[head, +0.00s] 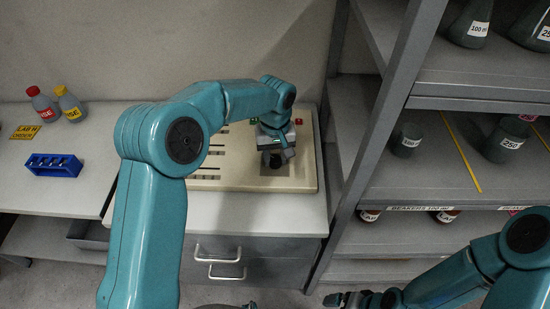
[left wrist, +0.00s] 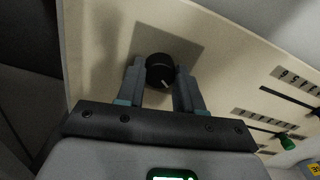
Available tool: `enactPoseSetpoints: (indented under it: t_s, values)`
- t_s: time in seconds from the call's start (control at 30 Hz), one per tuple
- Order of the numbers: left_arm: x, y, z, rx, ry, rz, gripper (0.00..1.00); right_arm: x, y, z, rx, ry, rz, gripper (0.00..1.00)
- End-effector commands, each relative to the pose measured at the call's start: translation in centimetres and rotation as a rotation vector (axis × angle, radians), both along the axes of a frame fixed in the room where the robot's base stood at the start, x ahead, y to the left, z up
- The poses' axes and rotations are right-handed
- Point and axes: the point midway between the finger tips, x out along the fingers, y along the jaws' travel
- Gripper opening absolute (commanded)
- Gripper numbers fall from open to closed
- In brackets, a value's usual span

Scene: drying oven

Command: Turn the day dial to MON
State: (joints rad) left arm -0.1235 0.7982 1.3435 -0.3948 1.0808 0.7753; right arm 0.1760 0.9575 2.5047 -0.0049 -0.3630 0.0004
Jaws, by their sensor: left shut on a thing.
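The black round dial (left wrist: 160,68) sits on a cream panel (left wrist: 105,45) in the left wrist view. A white pointer line on its face points toward the lower right of that picture. No day lettering around the dial is readable. My left gripper (left wrist: 161,82) has one finger on each side of the dial and is shut on it. In the head view my left gripper (head: 274,156) is over the right part of the panel (head: 308,178) and mostly hides the dial. My right gripper (head: 342,299) is low at the bottom edge, away from the panel, its jaws unclear.
A shelf rack (head: 385,115) with bottles stands close on the right. A blue rack (head: 54,165) is on the left bench.

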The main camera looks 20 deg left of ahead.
Motion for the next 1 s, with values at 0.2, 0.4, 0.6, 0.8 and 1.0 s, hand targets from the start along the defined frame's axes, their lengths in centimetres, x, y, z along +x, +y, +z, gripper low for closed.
enactPoseSetpoints:
  t_s: [0.2,0.4,0.6,0.8,1.0]
  values:
    - [0.28,0.07,0.11,-0.001,-0.012,0.076,0.06,0.00,0.00,-0.48,0.000,0.000,0.000,0.99]
    - [0.30,0.09,0.18,-0.001,-0.012,0.105,0.06,0.00,0.00,-0.56,0.000,0.000,0.000,0.99]
    - [0.32,0.13,0.22,0.000,-0.013,0.110,0.06,0.00,0.00,-0.56,0.000,0.000,0.000,0.99]
    - [0.32,0.16,0.24,0.000,-0.013,0.110,0.39,0.00,0.00,-0.55,0.000,0.000,0.000,0.99]
    - [0.20,0.12,0.16,0.000,-0.008,0.109,0.62,0.00,0.00,-0.55,0.000,0.000,0.000,0.99]
